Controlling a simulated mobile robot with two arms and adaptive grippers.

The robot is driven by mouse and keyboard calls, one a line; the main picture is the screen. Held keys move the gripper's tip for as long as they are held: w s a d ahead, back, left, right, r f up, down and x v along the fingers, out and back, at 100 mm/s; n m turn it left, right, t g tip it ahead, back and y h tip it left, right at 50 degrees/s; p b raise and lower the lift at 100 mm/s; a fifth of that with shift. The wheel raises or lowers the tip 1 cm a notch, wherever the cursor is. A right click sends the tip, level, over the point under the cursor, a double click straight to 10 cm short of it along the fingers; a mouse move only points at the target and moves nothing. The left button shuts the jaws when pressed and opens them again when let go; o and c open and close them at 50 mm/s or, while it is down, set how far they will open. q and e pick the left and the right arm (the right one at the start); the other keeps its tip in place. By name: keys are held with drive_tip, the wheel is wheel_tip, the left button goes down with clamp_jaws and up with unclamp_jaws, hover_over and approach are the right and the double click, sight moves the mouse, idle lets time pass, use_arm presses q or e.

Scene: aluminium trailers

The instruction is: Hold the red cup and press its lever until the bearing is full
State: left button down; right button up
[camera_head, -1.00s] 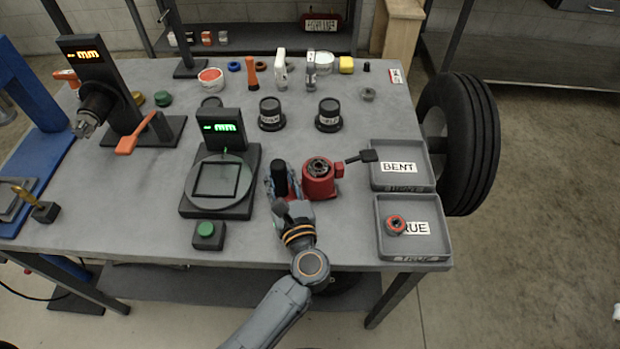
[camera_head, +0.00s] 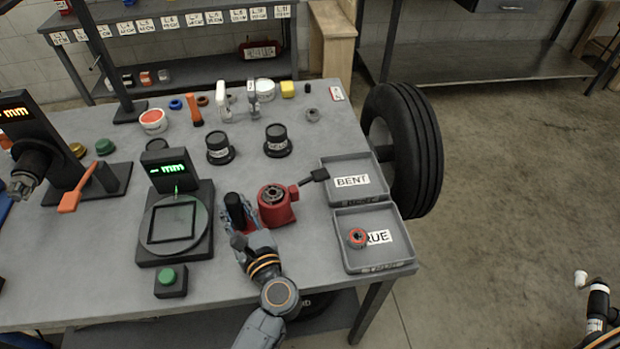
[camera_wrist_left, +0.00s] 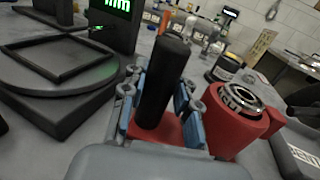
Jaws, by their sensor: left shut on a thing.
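The red cup (camera_head: 277,207) stands on the table between the gauge with the round plate and the grey trays. A metal bearing (camera_head: 271,193) sits in its top; it also shows in the left wrist view (camera_wrist_left: 240,97). The lever with a black paddle (camera_head: 315,175) sticks out to the right, by the BENT tray. My left gripper (camera_wrist_left: 160,105) is shut on the cup's upright black handle (camera_wrist_left: 163,80), with blue pads on both sides. My right arm (camera_head: 597,310) shows at the lower right edge, away from the table; its finger state is unclear.
The BENT tray (camera_head: 378,190) and TRUE tray (camera_head: 402,256) lie to the right; a red ringed bearing (camera_head: 357,238) is in TRUE. The gauge (camera_head: 200,235) with a green display is to the left. Two dark jars (camera_head: 278,140) stand behind. A tyre (camera_head: 425,150) is beside the table.

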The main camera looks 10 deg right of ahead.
idle(0.3)
clamp_jaws()
idle(0.3)
drive_tip(key=shift+d, duration=0.1)
idle(0.9)
